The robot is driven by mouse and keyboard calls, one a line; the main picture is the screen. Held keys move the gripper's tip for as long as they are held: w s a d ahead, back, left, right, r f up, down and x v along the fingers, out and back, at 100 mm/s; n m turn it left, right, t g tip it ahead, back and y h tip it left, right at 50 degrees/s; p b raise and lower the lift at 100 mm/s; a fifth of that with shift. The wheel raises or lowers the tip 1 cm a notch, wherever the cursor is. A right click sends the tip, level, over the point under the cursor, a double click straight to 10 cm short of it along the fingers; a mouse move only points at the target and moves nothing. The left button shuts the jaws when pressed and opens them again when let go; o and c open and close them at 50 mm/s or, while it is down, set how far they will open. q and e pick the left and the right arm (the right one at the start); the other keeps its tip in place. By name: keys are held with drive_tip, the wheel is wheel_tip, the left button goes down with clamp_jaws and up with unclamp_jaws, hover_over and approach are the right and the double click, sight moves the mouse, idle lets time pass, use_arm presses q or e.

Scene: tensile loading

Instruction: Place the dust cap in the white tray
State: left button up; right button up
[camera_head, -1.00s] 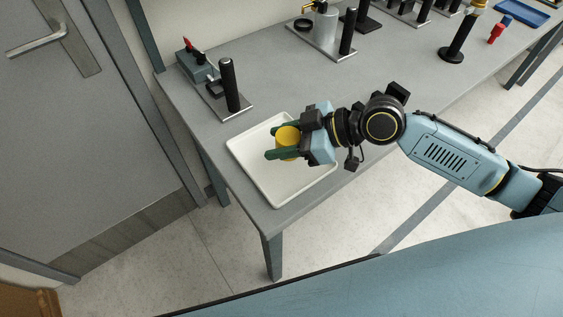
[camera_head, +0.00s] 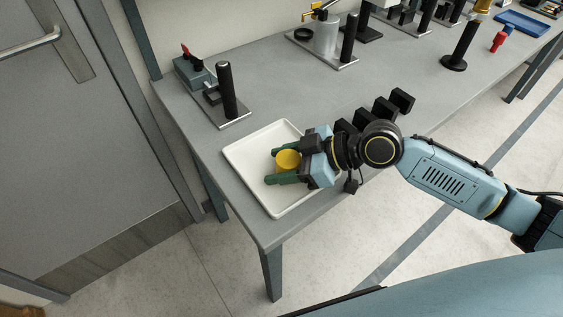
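The yellow dust cap (camera_head: 288,160) is a short round piece over the middle of the white tray (camera_head: 250,163); it appears to rest on the tray floor. My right gripper (camera_head: 284,165) reaches over the tray from the right. Its two green fingers stand apart on either side of the cap, and the gripper looks open around it. Whether a finger still touches the cap is hard to see. The tray lies at the near left corner of the grey table. My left gripper is not in view.
A black post on a metal plate (camera_head: 228,92) stands just behind the tray, with a grey-green device (camera_head: 190,72) beside it. More fixtures (camera_head: 327,38) stand along the back. The table (camera_head: 290,85) between them and the tray is clear.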

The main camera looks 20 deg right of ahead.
drive_tip(key=shift+o, duration=1.3)
drive_tip(key=shift+a, duration=0.1)
drive_tip(key=shift+r, duration=0.15)
drive_tip(key=v, duration=1)
drive_tip(key=shift+s+d, duration=0.1)
drive_tip(key=shift+d, duration=0.15)
drive_tip(key=shift+s+d+r, duration=0.3)
drive_tip(key=shift+d+r, duration=0.05)
drive_tip(key=shift+d, duration=0.2)
